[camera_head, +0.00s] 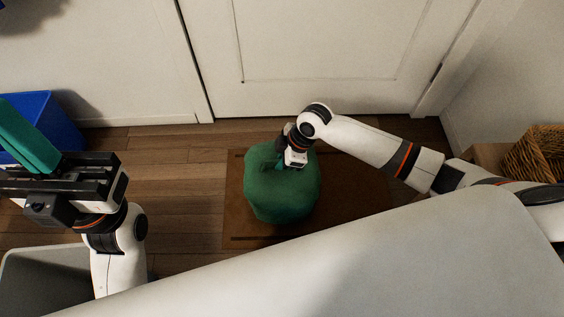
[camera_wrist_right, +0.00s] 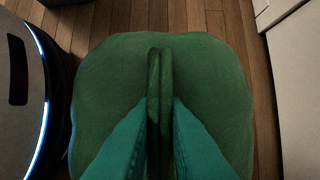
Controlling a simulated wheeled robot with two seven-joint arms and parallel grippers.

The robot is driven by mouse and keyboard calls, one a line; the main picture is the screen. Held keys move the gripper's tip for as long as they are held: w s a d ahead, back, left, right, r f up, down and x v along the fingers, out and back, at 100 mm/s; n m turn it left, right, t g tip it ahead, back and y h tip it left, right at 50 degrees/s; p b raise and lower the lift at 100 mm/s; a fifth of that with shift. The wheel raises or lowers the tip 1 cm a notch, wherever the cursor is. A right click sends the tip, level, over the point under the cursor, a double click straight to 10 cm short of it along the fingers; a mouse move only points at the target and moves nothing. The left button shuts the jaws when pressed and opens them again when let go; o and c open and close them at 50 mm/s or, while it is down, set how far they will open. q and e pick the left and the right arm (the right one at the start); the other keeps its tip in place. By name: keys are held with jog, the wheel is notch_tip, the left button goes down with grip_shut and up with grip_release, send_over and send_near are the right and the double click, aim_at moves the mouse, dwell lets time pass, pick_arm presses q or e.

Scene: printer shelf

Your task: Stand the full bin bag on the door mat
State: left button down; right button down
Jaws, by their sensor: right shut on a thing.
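The full bin bag (camera_head: 282,195) is a bulky green sack, upright over the brown door mat (camera_head: 350,200) in front of the door. The mat's edges show around it in the head view; I cannot tell whether its underside touches the mat. My right gripper (camera_head: 283,164) is above the bag, shut on its gathered neck. In the right wrist view the teal fingers (camera_wrist_right: 160,105) pinch the neck, and the bag (camera_wrist_right: 215,85) spreads below. My left gripper (camera_head: 28,140) is raised at the left, away from the bag. Only one teal finger shows clearly, so its opening is unclear.
A white door (camera_head: 310,50) stands behind the mat. A blue bin (camera_head: 48,112) is at the left wall and a grey bin (camera_head: 40,262) at lower left. A wicker basket (camera_head: 540,155) is at far right. Wooden floor (camera_head: 170,165) left of the mat is clear.

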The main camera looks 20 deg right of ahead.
jog(key=shift+w, duration=0.1)
jog(key=c, duration=1.5)
grip_release()
jog(key=shift+o, duration=0.2)
